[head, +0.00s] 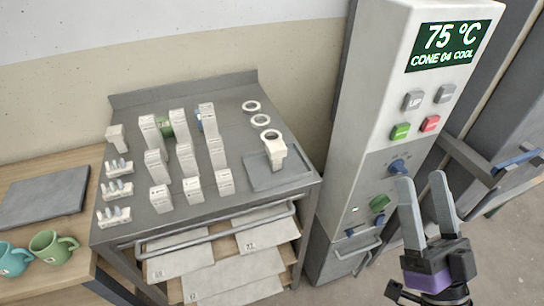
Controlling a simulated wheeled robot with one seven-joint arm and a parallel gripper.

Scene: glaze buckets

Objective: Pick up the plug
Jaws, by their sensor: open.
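A white tapered piece (274,149), broader at its top, stands on a grey slab at the right of the metal table; it looks like a plug. A similar small white piece (116,138) stands at the table's far left. I cannot tell for certain which one is the plug. My gripper (421,180) is at the lower right, in front of the control cabinet, with its two grey fingers apart and nothing between them. It is well to the right of both white pieces and touches neither.
Several white labelled blocks (185,157) stand in rows on the table, with cone holders (117,190) at left and white rings (251,106) behind. The control cabinet (378,100) reads 75 °C. Mugs (52,247) and a grey board (45,196) are on the wooden bench.

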